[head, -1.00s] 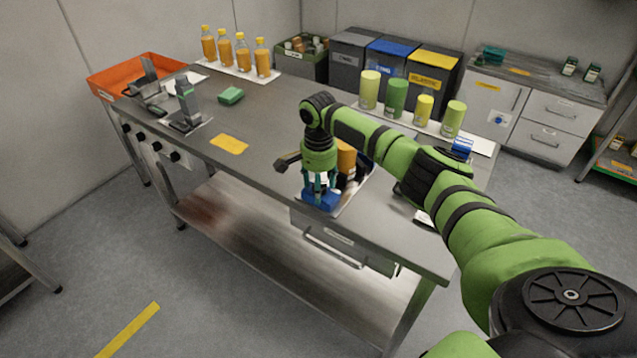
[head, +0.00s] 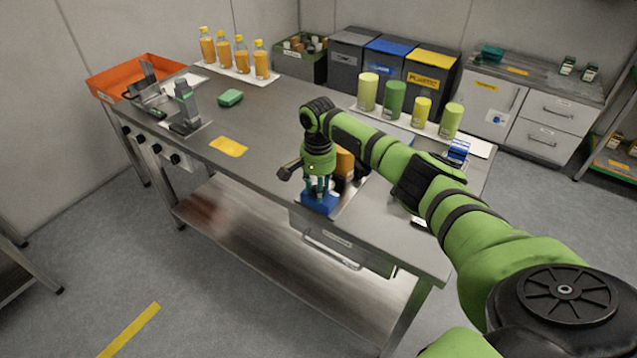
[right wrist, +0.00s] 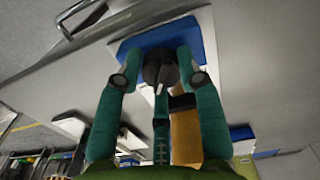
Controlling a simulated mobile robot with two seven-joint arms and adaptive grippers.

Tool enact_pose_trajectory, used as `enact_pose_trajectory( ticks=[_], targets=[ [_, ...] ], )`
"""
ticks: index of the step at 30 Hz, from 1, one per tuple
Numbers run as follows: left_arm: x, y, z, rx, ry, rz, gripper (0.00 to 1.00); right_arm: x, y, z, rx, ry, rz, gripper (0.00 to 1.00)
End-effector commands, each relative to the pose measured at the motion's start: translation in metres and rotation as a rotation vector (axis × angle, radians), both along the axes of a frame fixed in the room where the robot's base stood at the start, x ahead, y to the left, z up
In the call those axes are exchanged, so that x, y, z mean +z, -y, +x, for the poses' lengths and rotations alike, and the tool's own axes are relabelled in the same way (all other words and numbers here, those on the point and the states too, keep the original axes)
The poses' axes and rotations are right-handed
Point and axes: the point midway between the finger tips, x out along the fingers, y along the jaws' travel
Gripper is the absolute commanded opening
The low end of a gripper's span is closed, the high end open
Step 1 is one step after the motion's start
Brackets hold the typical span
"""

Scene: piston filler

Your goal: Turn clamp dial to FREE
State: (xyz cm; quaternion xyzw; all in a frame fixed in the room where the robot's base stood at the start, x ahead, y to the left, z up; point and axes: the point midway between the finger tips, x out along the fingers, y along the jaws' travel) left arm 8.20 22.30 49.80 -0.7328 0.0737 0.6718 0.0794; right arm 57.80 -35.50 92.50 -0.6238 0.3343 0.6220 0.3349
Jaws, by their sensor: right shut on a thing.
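My right gripper (head: 319,192) points down over a blue block (head: 318,206) near the front edge of the steel table. In the right wrist view, a round black dial (right wrist: 161,68) with a pale pointer line sits on the blue block (right wrist: 150,40). The teal fingers of my right gripper (right wrist: 160,79) close around this dial. The dial's labels are not readable, so I cannot tell which mark the pointer meets. In the head view the fingers hide the dial. My left gripper is not in view.
An orange object (head: 344,163) stands right behind the gripper, and a dark handle (head: 289,170) juts out to its left. Green cylinders (head: 395,97) stand on a tray at the back. The table's left-middle is mostly clear around a yellow card (head: 228,146).

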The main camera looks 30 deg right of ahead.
Motion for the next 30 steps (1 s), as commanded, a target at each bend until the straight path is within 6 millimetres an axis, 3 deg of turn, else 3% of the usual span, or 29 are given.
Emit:
enact_pose_trajectory(
  ticks=[12, 30],
  targets=[
    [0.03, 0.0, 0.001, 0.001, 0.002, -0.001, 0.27, -0.002, -0.006, -0.004, 0.395, -0.011, 0.013, 0.05],
    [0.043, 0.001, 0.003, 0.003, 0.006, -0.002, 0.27, -0.005, -0.003, -0.006, 0.962, -0.011, 0.017, 0.04]
  ],
)
